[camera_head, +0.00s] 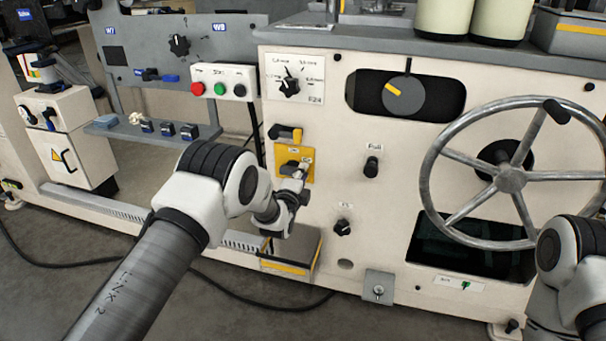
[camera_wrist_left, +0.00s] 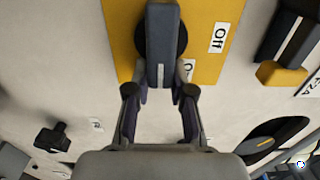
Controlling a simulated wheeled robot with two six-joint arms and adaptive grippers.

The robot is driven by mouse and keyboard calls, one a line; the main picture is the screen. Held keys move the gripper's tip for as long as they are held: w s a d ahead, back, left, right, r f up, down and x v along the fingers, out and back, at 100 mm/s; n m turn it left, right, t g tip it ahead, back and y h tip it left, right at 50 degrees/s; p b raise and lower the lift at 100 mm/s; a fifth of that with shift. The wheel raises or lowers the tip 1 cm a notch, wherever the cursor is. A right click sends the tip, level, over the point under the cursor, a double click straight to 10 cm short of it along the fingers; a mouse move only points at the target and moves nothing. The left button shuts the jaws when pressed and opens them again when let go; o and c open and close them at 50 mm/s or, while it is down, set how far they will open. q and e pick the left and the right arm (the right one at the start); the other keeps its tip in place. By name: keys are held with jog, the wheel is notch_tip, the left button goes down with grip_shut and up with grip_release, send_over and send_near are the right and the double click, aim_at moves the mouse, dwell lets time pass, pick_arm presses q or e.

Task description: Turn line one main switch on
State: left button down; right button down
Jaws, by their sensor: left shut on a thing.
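The main switch is a dark rotary handle (camera_wrist_left: 163,35) with a white line along it, on a yellow plate (camera_wrist_left: 212,62). The plate also shows in the head view (camera_head: 283,152) on the cream machine front. My right gripper is out of view; only part of that arm shows.
A black and yellow switch (camera_head: 285,133) sits just above the plate. A "Pull" knob (camera_head: 371,166) and a smaller knob (camera_head: 342,227) are to the right. A large handwheel (camera_head: 511,179) stands out further right. A three-button box (camera_head: 220,84) is at upper left.

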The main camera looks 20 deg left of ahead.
pick_arm(q)
jog(key=c, duration=1)
grip_release()
jog(key=shift+a+f, duration=0.2)
jog(key=shift+a, duration=0.25)
jog(key=shift+r, duration=0.1)
jog(key=shift+s, duration=0.2)
jog(key=s, duration=1.1)
jog(key=shift+s, duration=0.35)
jog(key=shift+a, duration=0.1)
